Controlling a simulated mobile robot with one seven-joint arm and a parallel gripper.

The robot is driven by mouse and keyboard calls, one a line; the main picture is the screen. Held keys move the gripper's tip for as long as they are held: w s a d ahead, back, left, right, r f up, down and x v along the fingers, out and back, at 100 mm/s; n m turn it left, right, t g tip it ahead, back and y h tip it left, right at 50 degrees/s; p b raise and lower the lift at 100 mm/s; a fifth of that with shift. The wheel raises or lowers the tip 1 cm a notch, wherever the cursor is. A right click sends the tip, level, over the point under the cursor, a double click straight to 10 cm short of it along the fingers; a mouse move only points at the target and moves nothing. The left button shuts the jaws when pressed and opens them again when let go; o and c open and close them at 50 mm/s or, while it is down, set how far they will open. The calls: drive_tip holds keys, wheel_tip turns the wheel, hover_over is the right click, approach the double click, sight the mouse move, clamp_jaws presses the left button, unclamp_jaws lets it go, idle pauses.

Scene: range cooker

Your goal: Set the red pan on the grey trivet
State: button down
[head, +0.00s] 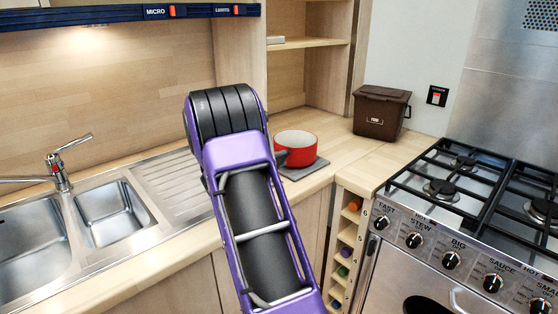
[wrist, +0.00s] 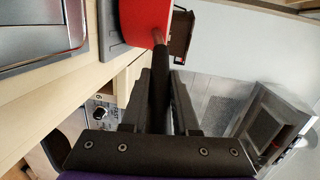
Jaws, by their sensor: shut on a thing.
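The red pan (head: 297,146), with a pale inside, is upright over the grey trivet (head: 312,170) in the counter corner. Its base appears to rest on the trivet, with no clear gap in the head view. In the wrist view the pan (wrist: 143,18) is at the top, against the trivet's slab (wrist: 108,40). My gripper (wrist: 168,85) is shut on the pan's dark handle (wrist: 158,50), which runs between the fingers. In the head view my purple arm hides the gripper, and part of the handle shows beside it.
A brown lidded bin (head: 381,112) stands behind right of the pan. The gas hob (head: 470,180) is at right, and a sink (head: 112,212) with a tap (head: 60,172) is at left. A shelf (head: 310,43) is above the corner. Bare counter (head: 350,158) lies right of the trivet.

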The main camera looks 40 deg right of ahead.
drive_tip(key=shift+f+b, duration=0.45)
drive_tip(key=shift+b, duration=0.35)
idle(1.0)
drive_tip(key=c, duration=0.6)
unclamp_jaws()
drive_tip(key=shift+f, duration=0.2)
drive_tip(key=v, duration=1.7)
drive_tip(key=shift+a+r, duration=0.2)
drive_tip(key=shift+a, duration=0.05)
